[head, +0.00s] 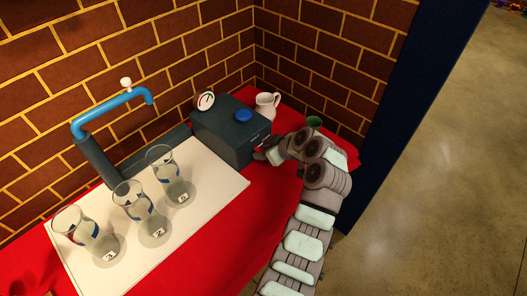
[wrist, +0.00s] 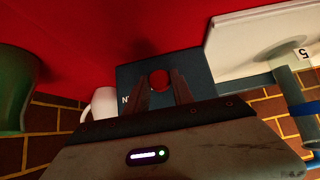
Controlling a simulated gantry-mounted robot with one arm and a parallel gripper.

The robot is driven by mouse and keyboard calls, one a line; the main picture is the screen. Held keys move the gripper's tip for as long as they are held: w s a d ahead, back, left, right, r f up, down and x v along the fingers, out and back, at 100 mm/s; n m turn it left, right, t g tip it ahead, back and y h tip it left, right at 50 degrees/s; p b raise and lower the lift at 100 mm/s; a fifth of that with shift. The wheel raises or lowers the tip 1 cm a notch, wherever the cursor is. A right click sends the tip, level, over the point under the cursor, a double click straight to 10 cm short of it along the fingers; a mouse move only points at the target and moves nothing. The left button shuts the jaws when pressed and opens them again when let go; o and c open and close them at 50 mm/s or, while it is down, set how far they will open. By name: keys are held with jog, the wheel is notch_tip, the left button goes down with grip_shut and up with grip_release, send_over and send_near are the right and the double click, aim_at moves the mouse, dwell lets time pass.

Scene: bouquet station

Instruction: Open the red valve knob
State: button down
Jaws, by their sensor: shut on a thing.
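The red valve knob (wrist: 159,80) is on the face of a dark grey box (wrist: 130,75) in the wrist view. My gripper (wrist: 162,75) has its two dark fingers at this face, one on each side of the knob, shut on it. In the head view my gripper (head: 262,155) is at the right-hand face of the same box (head: 225,130). There the knob is mostly hidden by the gripper. How far the knob is turned cannot be told.
A gauge (head: 206,101) and a blue knob (head: 243,116) are on the box. A white jug (head: 267,102) and a green cup (head: 314,122) stand behind my arm. Three glass vases (head: 132,205) stand on a white board (head: 215,185) beside a blue pipe (head: 105,112).

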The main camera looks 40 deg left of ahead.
jog(key=shift+f, duration=0.15)
jog(key=c, duration=1.1)
grip_release()
jog(key=p+v, duration=0.2)
jog(key=v, duration=0.9)
jog(key=shift+w, duration=0.1)
